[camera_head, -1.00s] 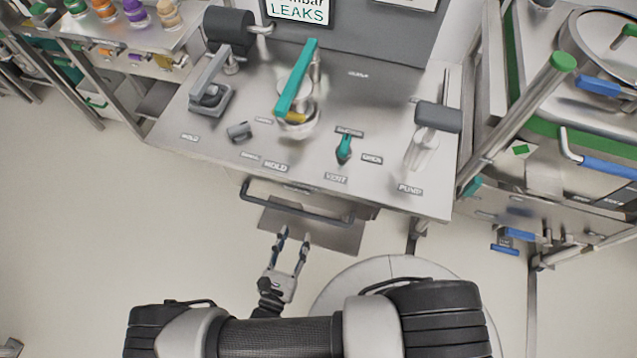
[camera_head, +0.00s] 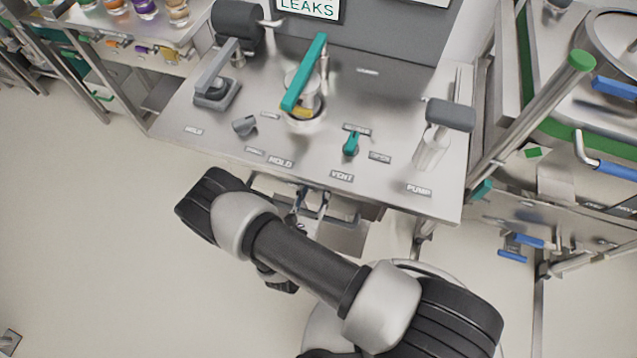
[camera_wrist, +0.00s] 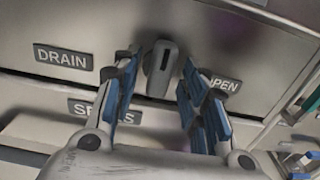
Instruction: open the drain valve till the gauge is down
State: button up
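The drain valve is a grey knob (camera_wrist: 162,68) on a metal front panel, between a DRAIN label (camera_wrist: 63,57) on its left and a partly hidden OPEN label (camera_wrist: 226,84) on its right. The knob stands nearly upright. My gripper (camera_wrist: 162,66) is open, its blue-padded fingers on either side of the knob with gaps showing. How deep the fingertips reach is hard to tell. In the head view my gripper (camera_head: 312,205) is under the table's front edge, partly hidden by my arm. I cannot make out a gauge in either view.
The metal table (camera_head: 225,140) carries a green lever (camera_head: 303,75), a small green vent knob (camera_head: 351,143) and a pump handle (camera_head: 450,115). A LEAKS sign (camera_head: 308,8) is at the back. A label (camera_wrist: 90,108) under the knob is partly hidden. Open floor lies left.

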jog(key=shift+x, duration=1)
jog(key=shift+c, duration=0.6)
jog(key=c, duration=0.6)
